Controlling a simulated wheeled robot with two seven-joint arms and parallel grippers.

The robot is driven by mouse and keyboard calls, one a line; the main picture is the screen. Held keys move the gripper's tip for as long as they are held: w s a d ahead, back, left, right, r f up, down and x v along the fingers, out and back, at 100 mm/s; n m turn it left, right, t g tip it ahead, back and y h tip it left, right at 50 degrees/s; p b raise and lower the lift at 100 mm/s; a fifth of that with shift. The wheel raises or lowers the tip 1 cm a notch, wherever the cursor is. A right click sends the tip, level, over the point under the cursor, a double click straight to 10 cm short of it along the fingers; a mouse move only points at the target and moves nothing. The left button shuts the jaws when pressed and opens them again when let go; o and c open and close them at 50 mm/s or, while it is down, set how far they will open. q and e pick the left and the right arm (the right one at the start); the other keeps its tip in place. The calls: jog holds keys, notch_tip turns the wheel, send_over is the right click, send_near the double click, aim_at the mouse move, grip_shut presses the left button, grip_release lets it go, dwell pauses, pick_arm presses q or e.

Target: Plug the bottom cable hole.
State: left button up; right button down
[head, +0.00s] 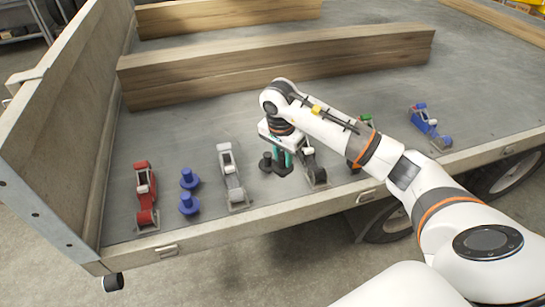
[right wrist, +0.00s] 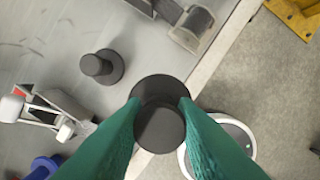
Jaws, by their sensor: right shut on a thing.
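My right gripper (head: 282,158) has teal fingers pointing down over the trailer bed near its front edge. In the right wrist view its fingertips (right wrist: 160,110) are shut on a black round plug (right wrist: 160,88), a wide disc with a narrower knob. Whether this plug touches the bed is unclear. A second black plug (right wrist: 102,66) stands on the bed beside it; it also shows in the head view (head: 265,162). Two blue plugs (head: 189,178) (head: 188,204) stand farther left. I cannot make out a cable hole in either view. My left gripper is not in view.
Several ratchets stand along the bed's front edge: red (head: 146,195), grey (head: 231,175), black (head: 314,166) and blue (head: 427,124). Wooden beams (head: 280,65) lie across the bed behind. The tall side panel (head: 70,120) bounds the left. The middle of the bed is clear.

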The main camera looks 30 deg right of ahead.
jog(key=shift+r, duration=0.6)
jog(key=shift+s+a+r, duration=0.1)
jog(key=shift+a+r, duration=0.05)
jog(key=s+a+r+n+t+y+p, duration=0.1)
jog(key=s+a+r+n+p, duration=0.2)
jog(key=s+a+n, duration=1)
notch_tip(320, 180, up, 2)
jog(key=shift+s+r+n, duration=0.1)
jog(key=shift+s+n, duration=0.4)
jog(key=shift+s, duration=0.35)
jog(key=w+d+f+m+b, duration=0.1)
jog(key=w+d+m, duration=0.3)
jog(key=w, duration=0.1)
jog(key=w+d+f+m+b, duration=0.1)
jog(key=w+d+f+m, duration=0.1)
jog(key=w+d+m, duration=0.3)
jog(key=w+d+f+m+g+h+b, duration=0.1)
jog(key=w+d+f+m, duration=0.1)
jog(key=w+d+m, duration=0.2)
jog(key=shift+w+d+f+m, duration=0.2)
jog(key=shift+w+f+m, duration=0.05)
jog(key=shift+w+m, duration=0.25)
